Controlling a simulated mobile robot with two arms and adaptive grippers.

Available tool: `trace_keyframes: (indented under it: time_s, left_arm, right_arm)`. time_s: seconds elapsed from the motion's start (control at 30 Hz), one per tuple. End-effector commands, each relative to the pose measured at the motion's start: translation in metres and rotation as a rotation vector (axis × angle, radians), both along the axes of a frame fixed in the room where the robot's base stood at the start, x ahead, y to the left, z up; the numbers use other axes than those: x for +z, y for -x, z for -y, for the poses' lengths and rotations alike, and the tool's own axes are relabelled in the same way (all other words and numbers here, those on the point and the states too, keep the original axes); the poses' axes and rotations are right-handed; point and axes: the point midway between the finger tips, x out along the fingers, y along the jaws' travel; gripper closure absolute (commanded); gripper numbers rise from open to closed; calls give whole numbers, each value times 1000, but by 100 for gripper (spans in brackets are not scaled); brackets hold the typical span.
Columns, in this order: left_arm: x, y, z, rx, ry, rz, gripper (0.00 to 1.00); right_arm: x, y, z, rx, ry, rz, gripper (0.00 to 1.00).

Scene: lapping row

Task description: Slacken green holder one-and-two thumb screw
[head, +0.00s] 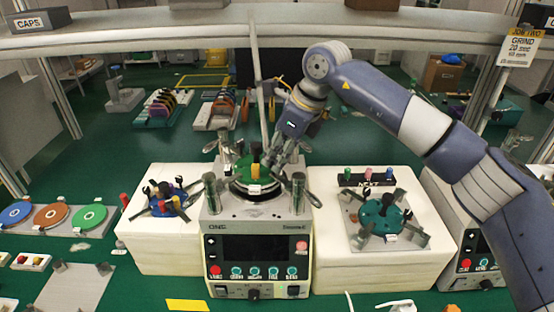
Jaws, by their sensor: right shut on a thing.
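The green holder (241,168) sits on the round plate on top of the middle machine, with a yellow-orange post and a small white tag at its front. My right gripper (272,164) reaches down to the right side of this holder from the upper right. It is shut at the holder, on what looks like its thumb screw. The screw itself is mostly hidden by the fingers and too small to make out. My left gripper is not in view.
The middle machine (257,248) has metal posts and arms around its plate. A blue holder (172,204) stands on the white block at left, a teal holder (383,217) on the right one. Coloured discs (51,216) lie far left. A shelf (200,36) crosses above.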

Motion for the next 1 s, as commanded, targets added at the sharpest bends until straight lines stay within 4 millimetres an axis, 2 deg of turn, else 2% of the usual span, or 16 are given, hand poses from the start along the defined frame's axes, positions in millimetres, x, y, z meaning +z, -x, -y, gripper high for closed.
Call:
trace_keyframes:
  time_s: [0.6, 1.0]
  left_arm:
    - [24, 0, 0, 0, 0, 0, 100]
    - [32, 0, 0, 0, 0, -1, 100]
  right_arm:
    - [4, -6, 0, 529, -1, 1, 100]
    - [2, -7, 0, 688, 1, 2, 100]
